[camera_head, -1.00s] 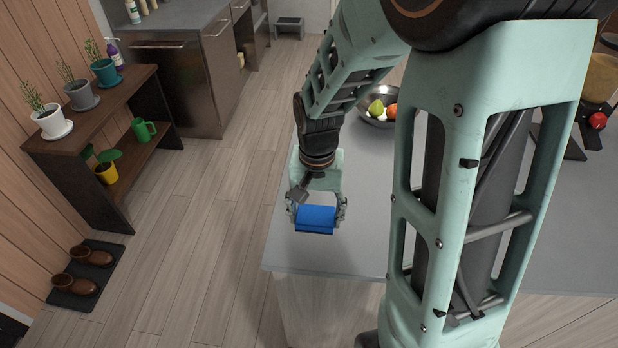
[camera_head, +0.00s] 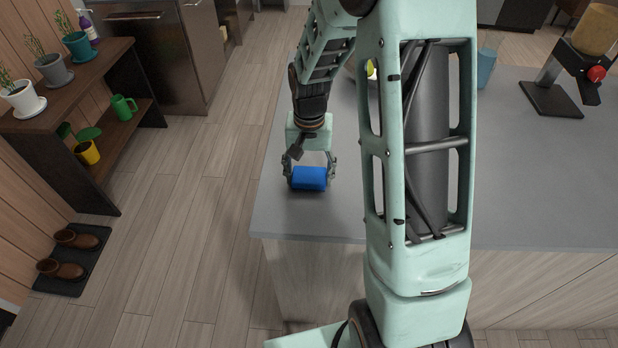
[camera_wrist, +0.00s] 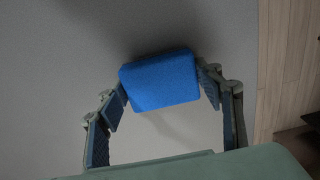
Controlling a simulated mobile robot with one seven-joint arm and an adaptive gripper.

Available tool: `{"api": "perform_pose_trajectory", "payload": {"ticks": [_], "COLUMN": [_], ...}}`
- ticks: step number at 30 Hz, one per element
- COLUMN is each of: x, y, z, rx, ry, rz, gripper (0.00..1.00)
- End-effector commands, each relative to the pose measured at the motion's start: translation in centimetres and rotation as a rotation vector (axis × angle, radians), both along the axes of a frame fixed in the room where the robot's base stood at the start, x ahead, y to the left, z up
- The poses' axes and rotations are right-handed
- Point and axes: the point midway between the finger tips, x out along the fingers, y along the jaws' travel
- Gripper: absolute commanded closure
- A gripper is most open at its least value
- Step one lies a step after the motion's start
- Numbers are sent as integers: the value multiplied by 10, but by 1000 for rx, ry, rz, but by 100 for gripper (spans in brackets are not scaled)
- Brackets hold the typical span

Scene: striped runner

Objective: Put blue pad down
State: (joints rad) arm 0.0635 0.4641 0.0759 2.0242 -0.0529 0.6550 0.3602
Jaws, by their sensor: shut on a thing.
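The blue pad (camera_head: 309,178) is a small block with rounded edges, at the near left part of the grey counter (camera_head: 300,217). My gripper (camera_head: 309,174) is shut on it, one finger at each side. In the wrist view the blue pad (camera_wrist: 160,80) sits between the fingertips (camera_wrist: 161,88), slightly tilted in the picture, with the grey counter surface beyond it. A faint shadow shows beside the pad. I cannot tell whether the pad touches the counter.
A blue cup (camera_head: 486,68) and a dark-based machine (camera_head: 552,98) stand farther right on the counter. A bowl behind my arm is mostly hidden. A plant shelf (camera_head: 62,108) and shoes on a mat (camera_head: 72,262) are at the left. The counter around the pad is clear.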

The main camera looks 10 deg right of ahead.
Motion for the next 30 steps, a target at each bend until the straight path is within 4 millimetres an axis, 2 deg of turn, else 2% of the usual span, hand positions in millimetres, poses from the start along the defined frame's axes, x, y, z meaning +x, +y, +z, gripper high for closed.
{"api": "perform_pose_trajectory", "payload": {"ticks": [10, 11, 15, 25, 30], "x": [0, 0, 0, 0, 2], "y": [0, 0, 0, 0, 0], "z": [-4, -2, -2, 1, 20], "rx": [0, 0, 0, 0, -1], "ry": [0, 0, 0, 0, -6], "rz": [0, 0, 0, 0, -1], "gripper": [59, 36, 22, 22, 22]}}
